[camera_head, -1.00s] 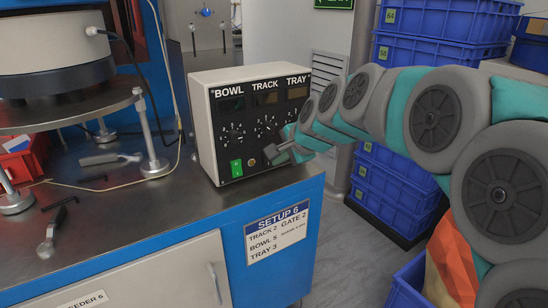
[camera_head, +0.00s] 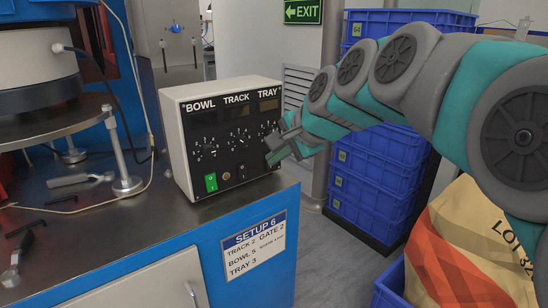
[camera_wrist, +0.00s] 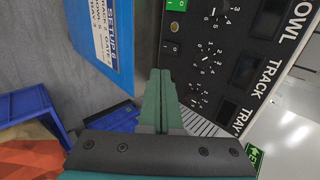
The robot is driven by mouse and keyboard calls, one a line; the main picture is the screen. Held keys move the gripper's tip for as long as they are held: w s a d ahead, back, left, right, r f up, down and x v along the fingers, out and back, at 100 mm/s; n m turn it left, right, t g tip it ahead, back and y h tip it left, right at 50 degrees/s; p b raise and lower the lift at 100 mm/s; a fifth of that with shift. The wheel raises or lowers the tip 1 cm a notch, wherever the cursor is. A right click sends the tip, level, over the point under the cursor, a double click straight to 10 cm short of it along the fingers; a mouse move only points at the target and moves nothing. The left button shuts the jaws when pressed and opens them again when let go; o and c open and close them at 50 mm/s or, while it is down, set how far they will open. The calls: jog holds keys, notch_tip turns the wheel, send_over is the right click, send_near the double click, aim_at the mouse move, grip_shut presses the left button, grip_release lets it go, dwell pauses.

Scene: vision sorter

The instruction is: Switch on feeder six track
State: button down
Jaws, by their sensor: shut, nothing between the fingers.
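The control box (camera_head: 178,150) stands on the steel bench top, with BOWL, TRACK and TRAY columns, each with a dark display. The TRACK knob (camera_head: 238,138) is in the middle column. A green rocker switch (camera_head: 211,182) sits at the lower left of the panel, and a small switch (camera_head: 242,172) sits further right under the TRACK column. My gripper (camera_head: 271,152) is shut and empty in front of the TRAY column, hiding its lower part. In the wrist view, my shut fingers (camera_wrist: 159,88) point beside the panel's lower edge; contact cannot be told.
The SETUP 6 card (camera_head: 254,245) is on the blue bench front. Blue crates (camera_head: 375,170) are stacked behind my arm. A paper sack (camera_head: 470,240) stands in a blue bin at right. A feeder platform (camera_head: 50,120) and loose tools occupy the bench's left.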

aim_at(243, 172)
jog(key=shift+f, duration=0.15)
jog(key=shift+s+d+f+b, duration=0.1)
jog(key=shift+f+b, duration=0.25)
jog(key=shift+f, duration=0.35)
jog(key=shift+f, duration=0.1)
jog(key=x, duration=0.4)
jog(key=p+x, duration=0.1)
jog(key=x, duration=0.3)
jog(key=r+x, duration=0.1)
jog(key=x, duration=0.3)
jog(key=shift+w+a+f+p, duration=0.1)
jog(key=shift+w+a+p, duration=0.2)
jog(key=shift+w, duration=0.2)
jog(key=shift+w+a, duration=0.3)
jog(key=shift+w, duration=0.15)
